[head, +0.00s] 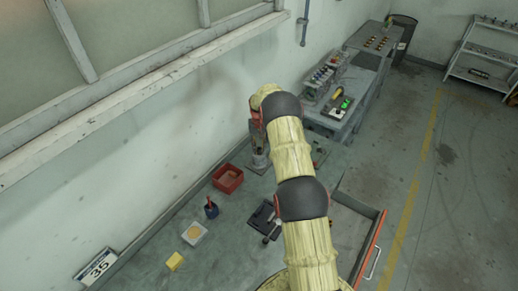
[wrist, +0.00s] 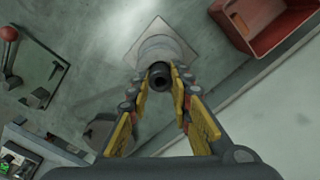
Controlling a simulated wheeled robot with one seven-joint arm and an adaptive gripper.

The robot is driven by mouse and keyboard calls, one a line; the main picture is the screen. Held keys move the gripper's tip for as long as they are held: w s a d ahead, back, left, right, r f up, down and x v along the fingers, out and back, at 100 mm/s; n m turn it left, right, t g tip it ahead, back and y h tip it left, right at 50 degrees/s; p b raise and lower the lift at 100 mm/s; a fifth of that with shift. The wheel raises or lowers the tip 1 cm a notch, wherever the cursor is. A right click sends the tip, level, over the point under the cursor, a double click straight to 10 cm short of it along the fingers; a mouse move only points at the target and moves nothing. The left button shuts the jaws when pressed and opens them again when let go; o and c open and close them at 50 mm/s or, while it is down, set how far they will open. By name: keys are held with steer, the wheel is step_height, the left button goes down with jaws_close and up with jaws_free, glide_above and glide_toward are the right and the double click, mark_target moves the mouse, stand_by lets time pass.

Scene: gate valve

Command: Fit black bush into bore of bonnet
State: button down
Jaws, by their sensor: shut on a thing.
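My gripper (wrist: 161,85), with yellow inner pads, is shut on the black bush (wrist: 160,72), a short dark ring with its hole facing the wrist camera. The bonnet (wrist: 158,47) is a pale grey round metal body on a square plate, directly beyond the bush in the wrist view. The bush and fingertips cover part of it, so its bore is hidden. I cannot tell whether the bush touches the bonnet. In the head view the grey metal base (head: 260,158) shows at the bench's wall side, and my arm hides most of the gripper.
A red bin (wrist: 262,22) stands close to the bonnet; it also shows in the head view (head: 228,178). A red-knobbed lever (wrist: 9,35) is at the wrist view's left.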

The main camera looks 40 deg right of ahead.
steer(key=shift+r, duration=0.1)
steer(key=shift+f+b, duration=0.45)
steer(key=shift+f, duration=0.05)
steer(key=shift+f, duration=0.15)
steer(key=c, duration=1.6)
jaws_free()
